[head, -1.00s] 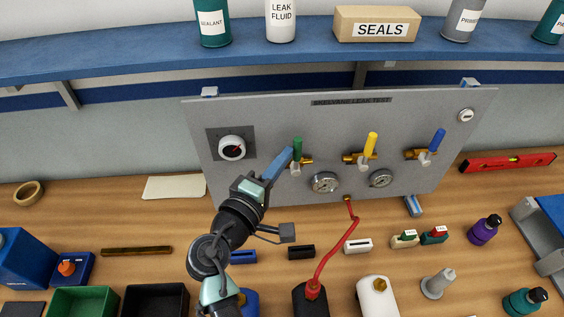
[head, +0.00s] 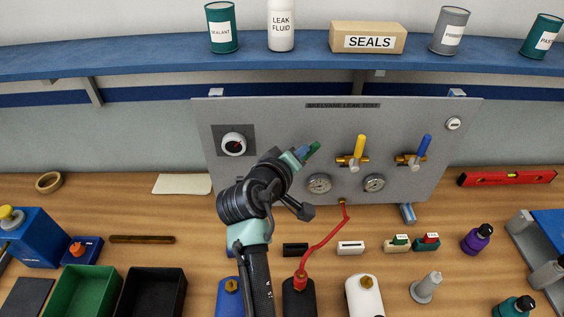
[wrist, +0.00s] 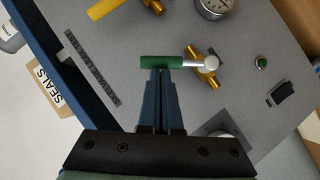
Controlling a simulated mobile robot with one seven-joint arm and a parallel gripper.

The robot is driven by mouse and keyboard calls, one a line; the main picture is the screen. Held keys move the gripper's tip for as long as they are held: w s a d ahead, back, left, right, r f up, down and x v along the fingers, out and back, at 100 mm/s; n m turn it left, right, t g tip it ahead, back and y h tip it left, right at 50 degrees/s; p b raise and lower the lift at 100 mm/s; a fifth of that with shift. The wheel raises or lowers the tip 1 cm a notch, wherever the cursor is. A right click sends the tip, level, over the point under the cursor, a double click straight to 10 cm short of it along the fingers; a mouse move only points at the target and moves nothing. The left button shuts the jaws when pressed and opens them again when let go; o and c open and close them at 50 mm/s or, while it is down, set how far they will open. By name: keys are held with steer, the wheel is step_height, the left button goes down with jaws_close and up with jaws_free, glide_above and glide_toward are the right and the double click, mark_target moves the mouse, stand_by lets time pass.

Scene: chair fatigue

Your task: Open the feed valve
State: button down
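The panel (head: 400,120) carries three lever valves. The green lever (head: 314,149) leans to the right of upright; it also shows in the wrist view (wrist: 165,62). The yellow lever (head: 360,146) and blue lever (head: 424,147) stand near upright. No readable label shows which is the feed valve. My gripper (head: 304,153) is at the green lever's left side. In the wrist view its blue fingers (wrist: 161,74) are together, with their tips against or very close to the green lever's side, not around it. My arm hides the green valve's body in the head view.
A red hose (head: 322,244) runs from the panel's bottom. A shelf (head: 180,60) with bottles and a SEALS box (head: 368,38) overhangs above.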

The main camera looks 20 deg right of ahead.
steer(key=shift+s+d+m+y+p, duration=0.2)
steer(key=shift+d+m+y+p, duration=0.2)
steer(key=shift+d+m+y, duration=0.25)
steer(key=d+f+m+y, duration=0.2)
steer(key=y, duration=0.1)
steer(key=s+d+f+m+y, duration=0.1)
steer(key=f, duration=0.1)
steer(key=shift+d+f+m+t+y, duration=0.1)
steer(key=shift+d+m+t+y, duration=0.15)
steer(key=shift+d+t, duration=0.05)
stand_by(0.4)
